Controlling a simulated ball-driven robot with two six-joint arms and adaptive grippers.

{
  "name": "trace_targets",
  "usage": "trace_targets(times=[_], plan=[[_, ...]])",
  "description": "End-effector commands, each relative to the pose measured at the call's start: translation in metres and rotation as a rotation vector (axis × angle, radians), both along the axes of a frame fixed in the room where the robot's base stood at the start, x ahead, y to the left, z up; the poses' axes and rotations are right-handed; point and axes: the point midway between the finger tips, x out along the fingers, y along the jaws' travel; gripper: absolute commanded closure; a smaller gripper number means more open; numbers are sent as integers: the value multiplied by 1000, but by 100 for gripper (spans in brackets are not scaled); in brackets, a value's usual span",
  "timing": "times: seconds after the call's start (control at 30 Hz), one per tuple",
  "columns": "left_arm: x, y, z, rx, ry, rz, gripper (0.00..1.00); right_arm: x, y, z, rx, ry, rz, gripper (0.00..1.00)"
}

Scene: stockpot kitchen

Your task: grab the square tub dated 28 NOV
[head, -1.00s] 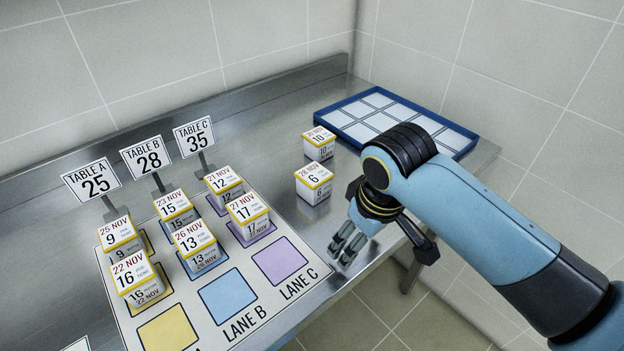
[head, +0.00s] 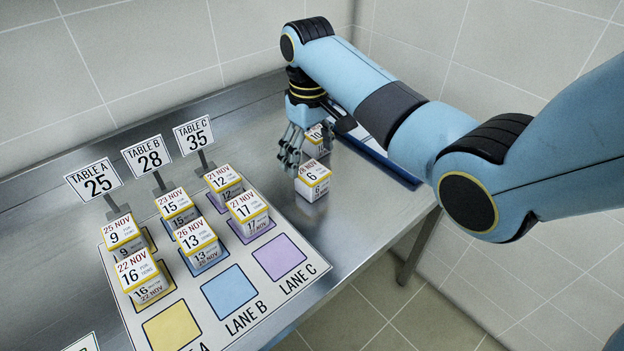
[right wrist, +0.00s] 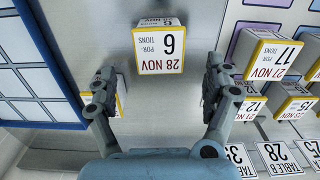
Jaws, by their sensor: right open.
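The square tub dated 28 NOV (head: 313,181) is white with a yellow-edged lid marked 6. It stands on the steel counter to the right of the lane mat. It also shows in the right wrist view (right wrist: 159,48), upside down, beyond the fingertips and roughly between them. My right gripper (head: 290,155) is just behind and left of this tub, above the counter. In the right wrist view its two fingers (right wrist: 163,82) are spread apart with nothing between the tips. My left gripper is not in view.
Another tub marked 10 (head: 317,140) stands close behind, partly hidden by my right gripper. A blue-rimmed tray (head: 400,172) lies behind my right arm. Several dated tubs stand on the lane mat (head: 215,318), with table signs (head: 149,155) behind them.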

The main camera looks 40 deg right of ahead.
Motion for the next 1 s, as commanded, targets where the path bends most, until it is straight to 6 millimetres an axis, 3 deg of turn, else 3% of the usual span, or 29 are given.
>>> trace_targets(times=[0.4, 0.67, 1.0], plan=[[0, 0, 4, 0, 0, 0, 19, -4, -1, -52, 1, 1, 0, 15], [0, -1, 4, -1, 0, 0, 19, -4, -1, -55, 0, -2, 0, 15], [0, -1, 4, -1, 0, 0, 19, -4, -1, -55, 0, -1, 0, 57]])
